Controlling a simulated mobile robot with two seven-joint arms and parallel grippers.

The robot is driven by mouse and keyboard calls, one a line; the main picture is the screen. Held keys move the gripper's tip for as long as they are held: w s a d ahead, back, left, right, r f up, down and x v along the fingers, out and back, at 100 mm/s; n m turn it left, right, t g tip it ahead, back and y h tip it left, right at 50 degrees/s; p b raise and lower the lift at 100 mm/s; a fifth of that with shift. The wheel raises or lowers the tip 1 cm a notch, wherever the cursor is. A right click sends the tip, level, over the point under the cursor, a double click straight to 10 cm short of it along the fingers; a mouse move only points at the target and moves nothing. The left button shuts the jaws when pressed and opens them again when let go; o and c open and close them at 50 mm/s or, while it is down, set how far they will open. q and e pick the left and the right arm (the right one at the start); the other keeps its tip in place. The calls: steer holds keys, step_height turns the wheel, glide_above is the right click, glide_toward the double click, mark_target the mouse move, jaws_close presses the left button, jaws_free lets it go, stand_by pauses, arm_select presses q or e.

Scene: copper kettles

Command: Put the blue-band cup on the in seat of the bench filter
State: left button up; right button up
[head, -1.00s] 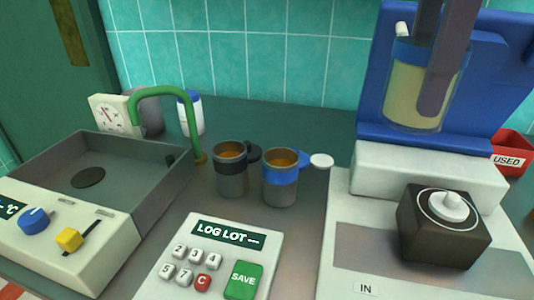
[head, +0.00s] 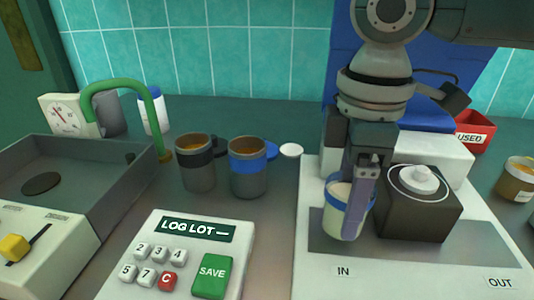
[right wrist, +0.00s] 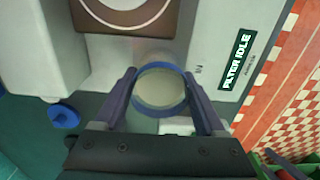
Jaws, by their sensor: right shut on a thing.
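My right gripper (head: 357,205) is shut on a clear cup with a blue band (head: 335,216) at its rim and pale cream contents. In the right wrist view, the fingers (right wrist: 161,98) flank this cup, which shows from above with its blue rim (right wrist: 160,67). The cup is upright at the left part of the bench filter (head: 460,275), over the grey strip behind the IN label (head: 344,271). I cannot tell whether its base touches the strip. The in seat itself is hidden under the cup. My left gripper is not in view.
A dark block with a white knob (head: 419,208) stands close right of the cup. A grey mug with a blue band (head: 248,170) and one with a black band (head: 196,166) stand left of the filter. A keypad (head: 182,255) is in front. A red USED bin (head: 472,133) is behind.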

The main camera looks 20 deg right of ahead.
steer(key=shift+f, duration=0.3)
steer(key=shift+f, duration=0.1)
steer(key=o, duration=1.5)
